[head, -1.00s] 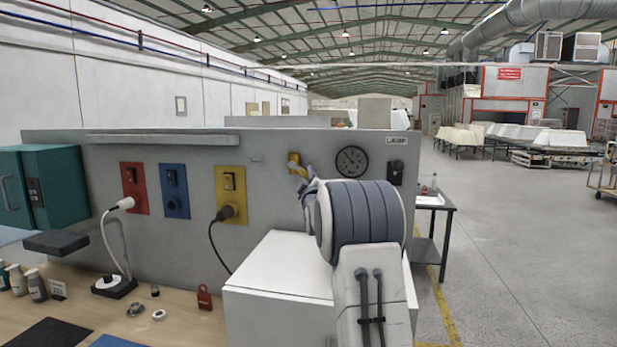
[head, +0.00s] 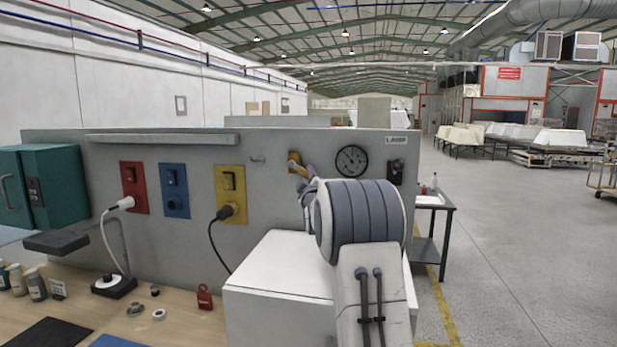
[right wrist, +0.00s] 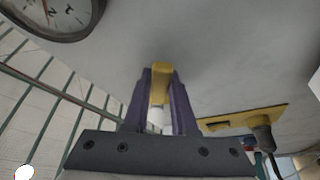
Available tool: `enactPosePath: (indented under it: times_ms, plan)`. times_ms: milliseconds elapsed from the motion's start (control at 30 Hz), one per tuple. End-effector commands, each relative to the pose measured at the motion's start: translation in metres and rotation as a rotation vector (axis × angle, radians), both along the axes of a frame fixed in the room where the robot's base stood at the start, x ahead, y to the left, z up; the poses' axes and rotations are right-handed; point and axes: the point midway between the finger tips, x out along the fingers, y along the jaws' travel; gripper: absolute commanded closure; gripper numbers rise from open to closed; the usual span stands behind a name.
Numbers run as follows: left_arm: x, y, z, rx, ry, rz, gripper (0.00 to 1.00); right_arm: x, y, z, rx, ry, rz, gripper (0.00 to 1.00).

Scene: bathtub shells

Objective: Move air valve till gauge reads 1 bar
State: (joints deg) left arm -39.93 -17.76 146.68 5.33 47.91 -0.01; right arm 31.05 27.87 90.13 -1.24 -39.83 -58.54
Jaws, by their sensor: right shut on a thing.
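The air valve with its yellow lever (head: 294,158) is on the grey panel, left of the round gauge (head: 352,161). The gauge has a pale face and dark rim; its needle is too small to read in the head view. My right gripper (head: 304,171) is at the valve, partly hidden behind my own arm. In the right wrist view the purple fingers (right wrist: 160,98) are shut on the yellow lever (right wrist: 160,80). The gauge (right wrist: 60,10) shows only in part at the top left there, with a red needle. My left gripper is not in view.
Red (head: 134,188), blue (head: 174,191) and yellow (head: 230,193) sockets are on the panel left of the valve. A white box (head: 275,275) stands below my right arm. A black switch (head: 395,172) is right of the gauge. Small items lie on the wooden bench (head: 185,325).

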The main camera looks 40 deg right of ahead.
Motion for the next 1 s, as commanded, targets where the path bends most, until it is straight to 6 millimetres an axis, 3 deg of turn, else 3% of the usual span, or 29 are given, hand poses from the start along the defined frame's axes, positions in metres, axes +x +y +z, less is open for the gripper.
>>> enactPosePath:
  times_ms: [567, 800, 1000]
  plan:
    - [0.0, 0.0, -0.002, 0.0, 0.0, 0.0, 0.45, 0.0, 0.001, 0.0, -0.009, 0.009, 0.002, 1.0]
    - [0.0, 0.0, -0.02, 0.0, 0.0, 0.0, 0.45, -0.004, -0.003, 0.009, -0.135, 0.154, 0.0, 1.0]
    - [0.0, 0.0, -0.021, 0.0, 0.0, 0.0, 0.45, -0.005, -0.004, 0.015, -0.192, 0.223, 0.001, 1.0]
